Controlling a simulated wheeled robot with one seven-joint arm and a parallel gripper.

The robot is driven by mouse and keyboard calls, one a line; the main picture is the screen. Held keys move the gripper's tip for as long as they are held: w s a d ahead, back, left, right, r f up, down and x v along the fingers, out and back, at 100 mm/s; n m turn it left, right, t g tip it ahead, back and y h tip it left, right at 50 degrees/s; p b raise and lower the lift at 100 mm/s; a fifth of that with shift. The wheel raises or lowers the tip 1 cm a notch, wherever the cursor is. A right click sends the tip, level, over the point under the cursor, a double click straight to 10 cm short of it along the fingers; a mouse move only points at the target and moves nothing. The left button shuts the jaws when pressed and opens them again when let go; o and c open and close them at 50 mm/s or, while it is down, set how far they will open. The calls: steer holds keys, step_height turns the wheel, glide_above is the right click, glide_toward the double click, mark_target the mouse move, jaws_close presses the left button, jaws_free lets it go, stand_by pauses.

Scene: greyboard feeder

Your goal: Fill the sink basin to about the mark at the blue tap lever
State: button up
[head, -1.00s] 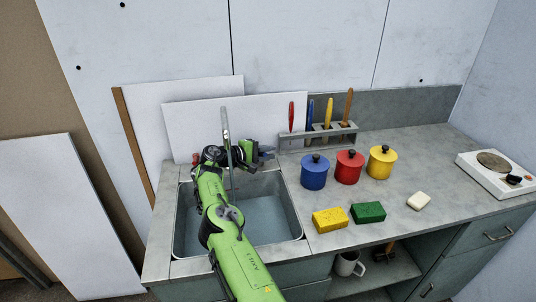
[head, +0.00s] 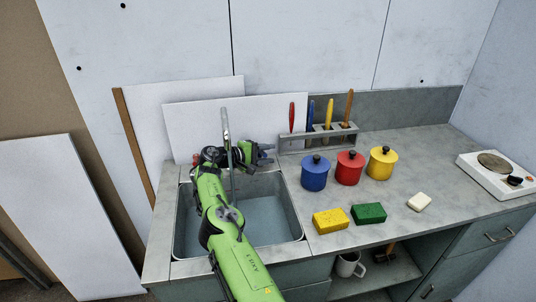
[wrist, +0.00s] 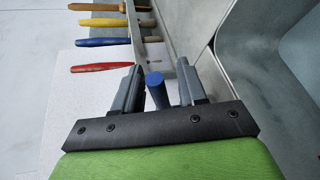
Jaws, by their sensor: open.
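The sink basin (head: 183,225) is a grey metal tub at the counter's left end. Its lower part looks pale blue and smooth; I cannot tell the water's depth, and no mark is legible. A tall thin spout (head: 226,130) rises behind it, partly hidden by my arm. My gripper (wrist: 157,88) is open at the basin's back right. The blue tap lever (wrist: 155,92) stands between its fingers, with gaps on both sides. In the head view my gripper (head: 264,155) largely hides the lever. A small red piece (head: 195,159) shows left of my wrist.
A rack (head: 315,140) with several coloured-handled tools stands close right of my gripper. Blue (head: 314,174), red (head: 349,169) and yellow (head: 381,164) pots, yellow (head: 330,221) and green (head: 368,213) sponges, white soap (head: 418,202) and a hotplate (head: 497,172) occupy the counter. White panels lean behind.

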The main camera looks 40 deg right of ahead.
steer(key=p+v, duration=0.2)
steer(key=v, duration=1.3)
steer(key=shift+w+a+f, duration=0.1)
steer(key=shift+a, duration=0.05)
